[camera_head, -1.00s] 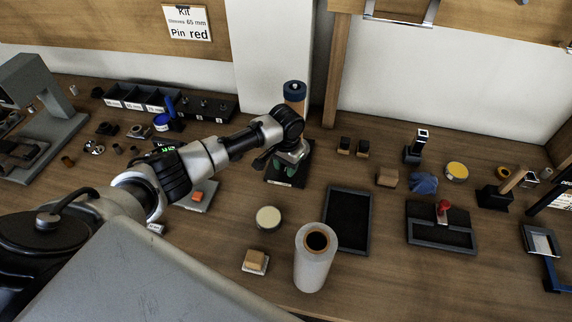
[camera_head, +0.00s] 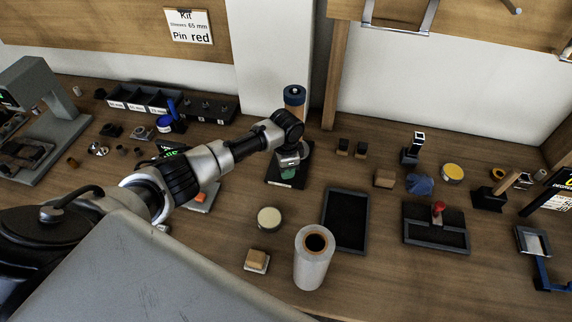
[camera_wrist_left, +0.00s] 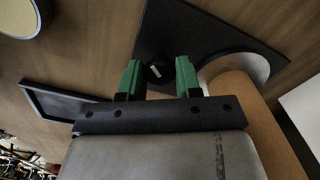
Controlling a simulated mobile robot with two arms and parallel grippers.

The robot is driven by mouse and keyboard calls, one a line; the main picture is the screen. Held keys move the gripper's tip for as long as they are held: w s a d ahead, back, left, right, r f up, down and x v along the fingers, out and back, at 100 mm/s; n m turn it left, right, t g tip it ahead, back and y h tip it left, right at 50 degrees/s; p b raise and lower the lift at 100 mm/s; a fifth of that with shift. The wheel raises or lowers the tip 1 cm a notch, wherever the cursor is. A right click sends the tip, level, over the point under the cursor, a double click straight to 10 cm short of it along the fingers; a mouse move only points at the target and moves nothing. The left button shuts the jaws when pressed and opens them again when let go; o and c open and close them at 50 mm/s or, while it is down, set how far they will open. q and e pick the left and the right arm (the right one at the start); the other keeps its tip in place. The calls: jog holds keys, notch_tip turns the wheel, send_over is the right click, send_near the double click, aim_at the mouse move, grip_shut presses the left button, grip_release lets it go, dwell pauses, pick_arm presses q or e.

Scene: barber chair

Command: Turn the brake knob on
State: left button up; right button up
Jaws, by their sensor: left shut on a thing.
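The brake knob (camera_wrist_left: 154,69) is a dark round knob with a short white mark on top, seen in the left wrist view. It sits on a black base plate (camera_wrist_left: 205,28), which also shows in the head view (camera_head: 272,180). My left gripper (camera_wrist_left: 159,78) has green fingertips, one on each side of the knob, and is shut on it. In the head view the left gripper (camera_head: 288,172) points down over the plate and hides the knob. My right gripper is in neither view.
A white roll (camera_head: 313,265), a black tray (camera_head: 346,220) and a round cream-topped thing (camera_head: 269,218) stand in front.

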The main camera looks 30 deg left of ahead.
pick_arm(q)
jog(key=m, duration=0.4)
jog(key=shift+r+m, duration=0.1)
jog(key=shift+m, duration=0.2)
jog(key=m, duration=0.5)
jog(key=shift+m, duration=0.3)
jog(key=o, duration=0.9)
notch_tip(320, 180, up, 11)
jog(key=shift+f+b, duration=0.1)
jog(key=shift+b, duration=0.35)
jog(key=shift+f, duration=0.1)
